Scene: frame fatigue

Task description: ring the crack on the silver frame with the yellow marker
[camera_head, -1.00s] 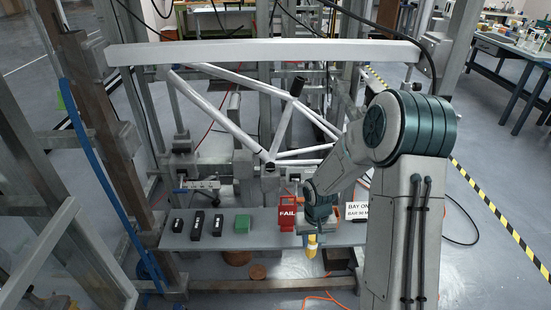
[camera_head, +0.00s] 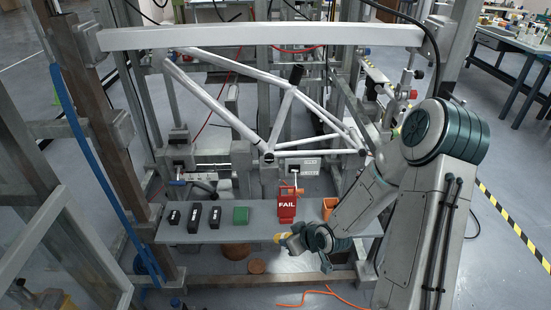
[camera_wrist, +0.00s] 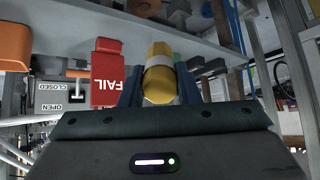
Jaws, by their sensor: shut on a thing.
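The silver frame (camera_head: 217,102) is a bicycle-like tube frame held in the stand behind the shelf. I cannot make out the crack on it. My gripper (camera_head: 289,239) is shut on the yellow marker (camera_head: 281,237), in front of the shelf's near edge and below the frame, apart from it. The marker points left in the head view. In the wrist view the marker (camera_wrist: 159,72) sits between the two dark fingers of my gripper (camera_wrist: 160,92). A few frame tubes (camera_wrist: 20,121) seem to show at the left of that view.
A grey shelf (camera_head: 265,236) holds a red FAIL block (camera_head: 286,205), an orange bin (camera_head: 329,206), a green block (camera_head: 240,215) and several black ones (camera_head: 194,218). A pale crossbeam (camera_head: 260,37) spans above the frame. Steel posts and a blue hose (camera_head: 95,165) stand left.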

